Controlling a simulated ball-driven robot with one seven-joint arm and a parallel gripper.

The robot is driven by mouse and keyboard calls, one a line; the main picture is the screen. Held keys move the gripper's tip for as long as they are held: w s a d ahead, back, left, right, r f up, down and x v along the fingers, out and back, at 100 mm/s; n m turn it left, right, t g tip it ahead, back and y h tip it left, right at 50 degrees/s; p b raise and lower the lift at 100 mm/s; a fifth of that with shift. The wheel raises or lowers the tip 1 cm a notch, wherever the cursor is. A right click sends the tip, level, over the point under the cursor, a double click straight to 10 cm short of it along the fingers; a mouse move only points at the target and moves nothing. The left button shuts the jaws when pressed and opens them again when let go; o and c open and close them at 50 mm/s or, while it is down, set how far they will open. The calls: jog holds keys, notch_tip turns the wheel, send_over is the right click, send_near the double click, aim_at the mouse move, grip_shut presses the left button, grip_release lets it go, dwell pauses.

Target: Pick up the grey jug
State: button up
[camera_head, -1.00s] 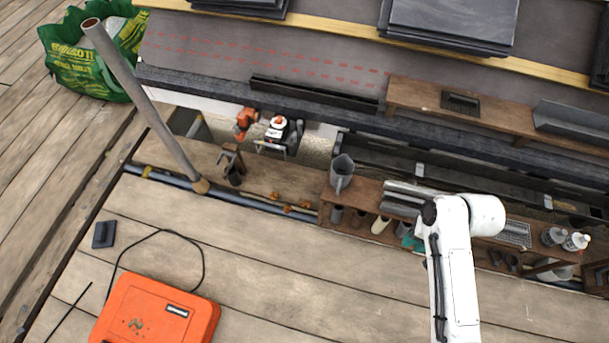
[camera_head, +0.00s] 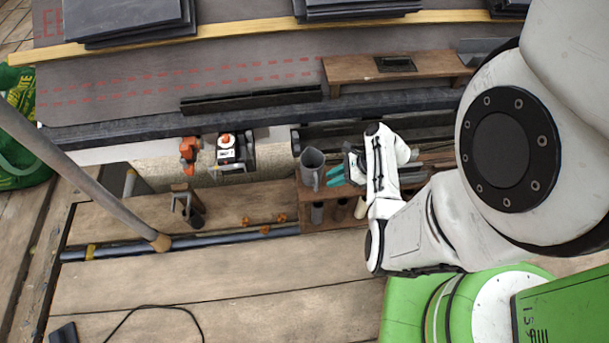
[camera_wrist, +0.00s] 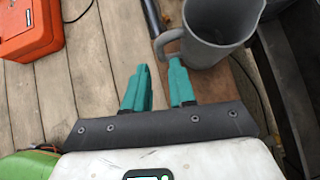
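The grey jug (camera_head: 312,168) stands upright on the left end of a low wooden shelf in the head view. My gripper (camera_head: 335,175) is just to its right, with teal fingertips close to the jug's handle side. In the wrist view the jug (camera_wrist: 221,30) is at the upper right, with its handle (camera_wrist: 168,44) towards the fingers. My gripper (camera_wrist: 160,78) is open there, with a gap between its two teal fingers. The right fingertip is close to the handle; I cannot tell whether it touches. Nothing is held.
The wooden shelf (camera_head: 345,222) has several cylinders on its lower level. A slanting metal pole (camera_head: 80,180) stands at left. An orange case (camera_wrist: 28,28) is on the planks. Slate stacks (camera_head: 125,18) lie on the roof.

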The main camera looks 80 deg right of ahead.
aim_at(317, 185)
jog(key=shift+b+x, duration=1.2)
jog(key=shift+x, duration=2.75)
jog(key=shift+c, duration=0.4)
grip_shut()
